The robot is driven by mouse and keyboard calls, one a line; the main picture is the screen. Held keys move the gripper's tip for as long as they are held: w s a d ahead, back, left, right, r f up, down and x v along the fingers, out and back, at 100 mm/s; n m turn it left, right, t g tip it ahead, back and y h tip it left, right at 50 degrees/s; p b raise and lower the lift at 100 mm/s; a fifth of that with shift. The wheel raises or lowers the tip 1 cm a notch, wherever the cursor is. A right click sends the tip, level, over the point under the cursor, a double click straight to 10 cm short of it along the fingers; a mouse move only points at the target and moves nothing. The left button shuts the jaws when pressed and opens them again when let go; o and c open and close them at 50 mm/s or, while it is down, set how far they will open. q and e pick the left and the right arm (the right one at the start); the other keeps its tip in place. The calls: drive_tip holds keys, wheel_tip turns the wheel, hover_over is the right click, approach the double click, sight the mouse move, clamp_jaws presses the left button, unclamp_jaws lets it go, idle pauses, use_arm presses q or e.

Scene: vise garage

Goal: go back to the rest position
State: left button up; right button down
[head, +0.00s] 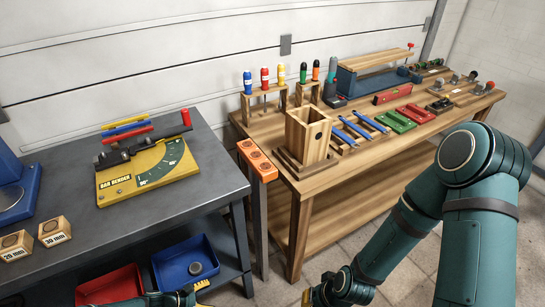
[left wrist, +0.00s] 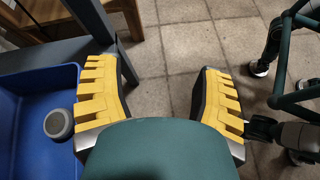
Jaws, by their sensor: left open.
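My left gripper (left wrist: 158,70) is open and empty, its two yellow-padded fingers wide apart over the tiled floor in the left wrist view. In the head view only a little of this gripper (head: 201,286) shows at the bottom edge, in front of the lower shelf's blue bin. My right arm comes in from the right, in front of the wooden bench. My right gripper (head: 322,293) is low at the bottom edge, mostly cut off, and its jaws cannot be made out.
The blue bin (head: 163,265) holds a grey round piece (head: 195,268), and a red bin (head: 108,287) is beside it. A dark metal table (head: 210,160) carries a yellow bar bender (head: 150,172). The wooden bench (head: 330,180) holds tools and blocks. Tiled floor lies open in front.

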use_arm(q)
drive_tip(key=s+d+r+m+g+y, duration=0.2)
drive_tip(key=s+d+r+m+g, duration=0.35)
drive_tip(key=d+r+m, duration=0.45)
drive_tip(key=s+d+r+m+y, duration=0.2)
drive_tip(key=s+r+m+y, duration=0.2)
drive_tip(key=s+r+m, duration=0.45)
drive_tip(key=w+d+r+t, duration=0.2)
drive_tip(key=w+r, duration=0.1)
drive_tip(key=r, duration=0.3)
drive_tip(key=shift+w+m+y, duration=0.35)
drive_tip(key=shift+w+y, duration=0.05)
drive_tip(key=c, duration=0.3)
drive_tip(key=shift+a, duration=0.1)
drive_tip(key=shift+c, duration=0.4)
